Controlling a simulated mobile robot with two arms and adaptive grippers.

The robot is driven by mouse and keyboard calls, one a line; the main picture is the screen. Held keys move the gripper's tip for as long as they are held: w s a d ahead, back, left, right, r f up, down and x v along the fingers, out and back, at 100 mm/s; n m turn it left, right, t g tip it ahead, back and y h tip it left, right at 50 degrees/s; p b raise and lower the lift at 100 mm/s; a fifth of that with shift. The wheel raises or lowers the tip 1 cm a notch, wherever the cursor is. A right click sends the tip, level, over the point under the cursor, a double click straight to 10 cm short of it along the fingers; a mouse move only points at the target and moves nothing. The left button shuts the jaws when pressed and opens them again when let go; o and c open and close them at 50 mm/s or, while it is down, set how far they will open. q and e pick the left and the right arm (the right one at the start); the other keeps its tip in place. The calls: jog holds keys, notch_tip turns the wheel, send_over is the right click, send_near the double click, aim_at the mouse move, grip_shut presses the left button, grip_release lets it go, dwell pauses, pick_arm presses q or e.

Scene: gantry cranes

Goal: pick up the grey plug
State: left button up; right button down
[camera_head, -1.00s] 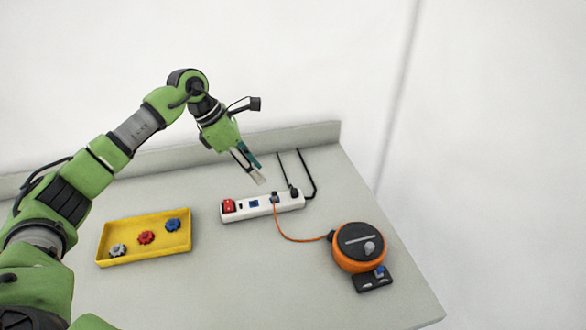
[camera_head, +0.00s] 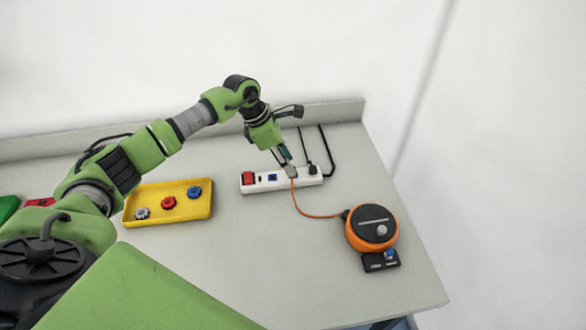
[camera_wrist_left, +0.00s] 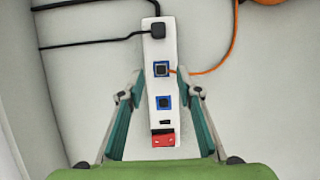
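The grey plug (camera_wrist_left: 161,69) sits in a blue-edged socket of the white power strip (camera_wrist_left: 158,108), with an orange cord running from it. In the head view the power strip (camera_head: 259,186) lies near the table's back edge, and the plug is largely hidden by my fingertips. My left gripper (camera_head: 290,170) points down over the plug. In the left wrist view its two fingers stand open on either side of the strip, with the plug between and just beyond the tips. No contact can be made out. My right gripper is not in view.
A black plug (camera_head: 313,169) with dark cables stands beside it on the strip. A red switch (camera_head: 248,179) is at the other end. The orange cord runs to a reel (camera_head: 372,236) at right. A yellow tray (camera_head: 185,211) holds coloured knobs. The front middle table is clear.

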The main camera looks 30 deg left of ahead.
pick_arm(q)
jog(key=shift+p+x, duration=0.3)
jog(key=shift+x, duration=1.25)
jog(key=shift+s+r, duration=0.1)
grip_shut()
